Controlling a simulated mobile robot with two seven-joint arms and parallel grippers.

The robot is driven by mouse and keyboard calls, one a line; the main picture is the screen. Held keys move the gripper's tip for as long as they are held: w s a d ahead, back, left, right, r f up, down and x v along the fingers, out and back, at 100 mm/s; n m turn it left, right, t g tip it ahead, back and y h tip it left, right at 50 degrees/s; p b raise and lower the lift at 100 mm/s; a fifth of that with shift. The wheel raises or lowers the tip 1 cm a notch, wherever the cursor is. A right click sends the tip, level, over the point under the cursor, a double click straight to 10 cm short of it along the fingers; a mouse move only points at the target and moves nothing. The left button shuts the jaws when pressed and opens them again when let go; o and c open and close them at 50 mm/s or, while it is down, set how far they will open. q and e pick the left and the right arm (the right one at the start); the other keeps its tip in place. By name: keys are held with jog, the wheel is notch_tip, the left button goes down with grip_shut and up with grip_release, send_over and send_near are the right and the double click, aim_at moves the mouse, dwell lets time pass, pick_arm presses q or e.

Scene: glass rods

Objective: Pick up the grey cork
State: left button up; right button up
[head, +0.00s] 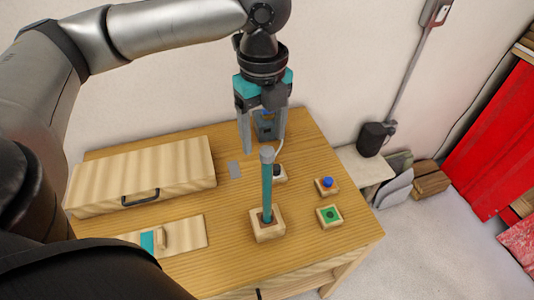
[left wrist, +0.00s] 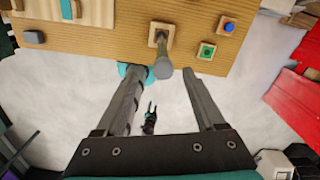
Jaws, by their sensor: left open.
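The grey cork (head: 267,154) sits on top of an upright teal glass rod (head: 267,190), which stands in a square wooden block (head: 266,231). In the left wrist view the cork (left wrist: 162,68) shows as a grey round end, between the two fingertips in the picture. My left gripper (head: 263,143) is open and empty, with its fingers pointing down. In the head view the fingers are behind the cork, and no contact shows. In the left wrist view the gripper (left wrist: 160,72) has its fingers wide apart. My right gripper is not in view.
A blue button block (head: 326,184) and a green button block (head: 329,214) stand right of the rod. A wooden box with a black handle (head: 143,181) lies at the left. A small wooden board (head: 190,232) is in front of it. A wall stands behind the table.

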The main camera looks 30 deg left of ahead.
aim_at(267, 151)
pick_arm(q)
jog(key=f, duration=0.4)
jog(key=shift+w+d+f, duration=0.1)
jog(key=shift+d+f, duration=0.15)
jog(key=shift+f, duration=0.05)
grip_shut()
dwell(0.3)
